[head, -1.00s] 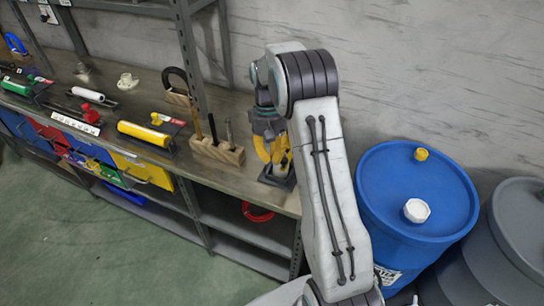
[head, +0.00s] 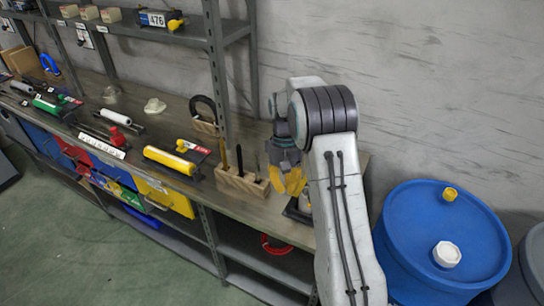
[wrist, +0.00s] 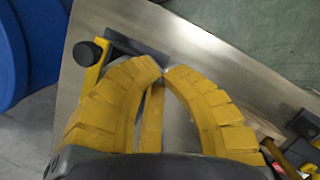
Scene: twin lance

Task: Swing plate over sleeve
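My gripper (head: 287,182) has yellow segmented fingers and points down at the right end of the bench. In the wrist view its fingertips (wrist: 162,72) are close together, with a narrow gap. A dark-based fixture (head: 298,208) lies below the fingers, partly hidden by my arm. In the wrist view the fixture shows a dark plate (wrist: 132,46) and a yellow bar with a black knob (wrist: 87,52), left of my fingers. A thin yellow strip (wrist: 152,118) lies between the fingers; I cannot tell whether they touch it. No sleeve can be made out clearly.
A wooden block (head: 242,181) with upright tools stands left of the gripper. Yellow (head: 169,160) and green (head: 45,104) cylinders lie farther left on the bench. A shelf post (head: 217,80) rises behind the block. A blue barrel (head: 420,225) stands right of my arm.

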